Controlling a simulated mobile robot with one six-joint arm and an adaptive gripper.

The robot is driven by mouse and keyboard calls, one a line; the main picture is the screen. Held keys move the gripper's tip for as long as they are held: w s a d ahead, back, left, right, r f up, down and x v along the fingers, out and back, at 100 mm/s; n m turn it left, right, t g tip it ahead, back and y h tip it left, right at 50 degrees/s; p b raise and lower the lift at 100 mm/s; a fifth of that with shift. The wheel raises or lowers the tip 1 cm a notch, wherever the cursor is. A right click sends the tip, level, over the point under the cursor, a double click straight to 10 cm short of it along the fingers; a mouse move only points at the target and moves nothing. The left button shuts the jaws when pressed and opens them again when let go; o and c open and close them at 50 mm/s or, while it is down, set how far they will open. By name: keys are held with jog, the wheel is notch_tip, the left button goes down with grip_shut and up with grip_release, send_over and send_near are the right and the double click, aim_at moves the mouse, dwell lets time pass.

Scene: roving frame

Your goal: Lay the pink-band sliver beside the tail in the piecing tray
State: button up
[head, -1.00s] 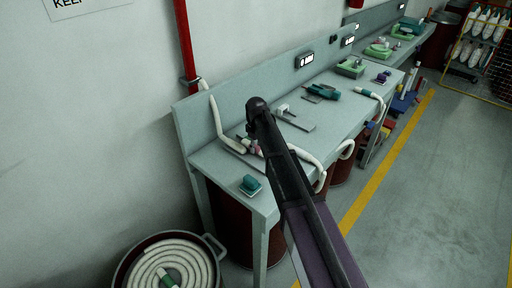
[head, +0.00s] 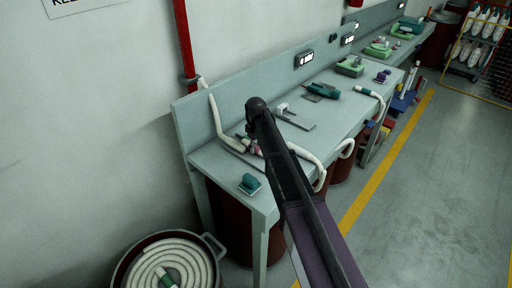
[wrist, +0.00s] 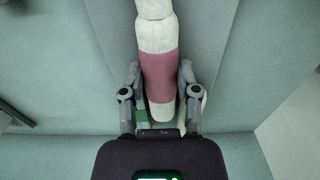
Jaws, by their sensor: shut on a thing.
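The pink-band sliver (wrist: 160,80) is white with a wide pink band, and it lies between the two fingers of my gripper (wrist: 160,72), which is shut on it at the band. In the head view the pink band (head: 257,150) shows just left of my arm, low over the near bench. A white tail (head: 217,118) comes down the back panel to the piecing tray (head: 238,146). In the wrist view another white length (wrist: 155,8) meets the sliver's far end, over the grey tray (wrist: 115,30). My arm hides part of the tray and my fingers in the head view.
A teal block (head: 250,184) sits at the bench's near corner. A flat grey plate (head: 297,121) and a teal tool (head: 322,91) lie farther along. A drum of coiled white sliver (head: 168,270) stands on the floor at lower left. The floor right of the yellow line is clear.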

aim_at(255, 146)
jog(key=shift+f, duration=0.15)
jog(key=o, duration=1.1)
jog(key=shift+o, duration=1.4)
jog(key=shift+r+p, duration=4.5)
jog(key=shift+r, duration=0.05)
jog(key=shift+f, duration=0.25)
notch_tip(255, 146, down, 9)
jog(key=b, duration=0.9)
jog(key=shift+r, duration=0.2)
